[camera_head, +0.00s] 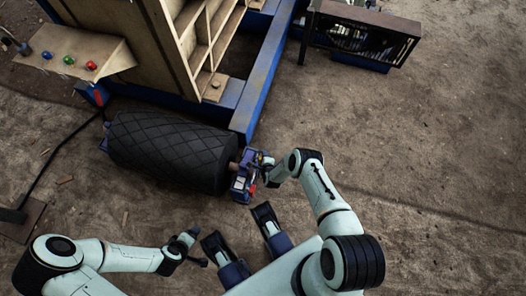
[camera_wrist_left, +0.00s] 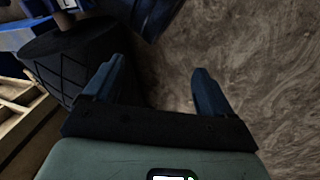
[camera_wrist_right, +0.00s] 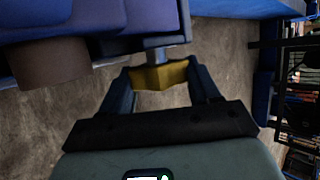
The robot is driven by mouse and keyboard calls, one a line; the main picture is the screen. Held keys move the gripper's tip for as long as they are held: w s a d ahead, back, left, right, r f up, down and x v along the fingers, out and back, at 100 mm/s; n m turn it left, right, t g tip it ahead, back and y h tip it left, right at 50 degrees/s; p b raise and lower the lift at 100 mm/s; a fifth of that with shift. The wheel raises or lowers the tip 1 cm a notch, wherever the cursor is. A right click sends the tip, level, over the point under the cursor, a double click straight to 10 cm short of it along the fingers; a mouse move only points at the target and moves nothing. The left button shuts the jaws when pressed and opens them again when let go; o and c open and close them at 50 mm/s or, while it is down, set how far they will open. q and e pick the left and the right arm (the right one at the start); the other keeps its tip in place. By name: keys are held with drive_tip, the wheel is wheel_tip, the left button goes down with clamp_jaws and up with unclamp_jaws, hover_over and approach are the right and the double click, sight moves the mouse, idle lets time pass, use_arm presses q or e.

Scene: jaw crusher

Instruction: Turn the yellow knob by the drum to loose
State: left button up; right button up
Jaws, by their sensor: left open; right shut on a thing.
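The yellow knob (camera_wrist_right: 158,76) shows in the right wrist view, on a short metal stem under a blue-purple housing (camera_wrist_right: 120,30). My right gripper (camera_wrist_right: 160,84) is shut on the knob, with a finger on each side of it. In the head view my right gripper (camera_head: 268,172) is at the bracket on the right end of the black drum (camera_head: 170,152), and the knob is mostly hidden there. My left gripper (camera_head: 190,238) is open and empty, below the drum and apart from it. Its spread fingers also show in the left wrist view (camera_wrist_left: 157,90).
A control panel (camera_head: 75,48) with coloured buttons stands at the upper left. A blue frame beam (camera_head: 262,85) runs above the drum's right end. A dark-framed box (camera_head: 362,35) stands at the upper right. Bare ground lies open to the right.

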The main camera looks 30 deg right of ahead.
drive_tip(key=o, duration=1)
drive_tip(key=shift+w+d, duration=0.1)
use_arm(q)
drive_tip(key=s+d+r+g+h+p, duration=0.1)
drive_tip(key=s+d+r+g+p, duration=0.2)
drive_tip(key=s+r+p, duration=0.3)
drive_tip(key=shift+s+d+r+m+h, duration=0.35)
drive_tip(key=shift+s+d+r, duration=0.35)
drive_tip(key=shift+s, duration=0.95)
use_arm(e)
drive_tip(key=v, duration=1.3)
use_arm(q)
drive_tip(key=shift+d+f, duration=0.1)
drive_tip(key=shift+f, duration=0.05)
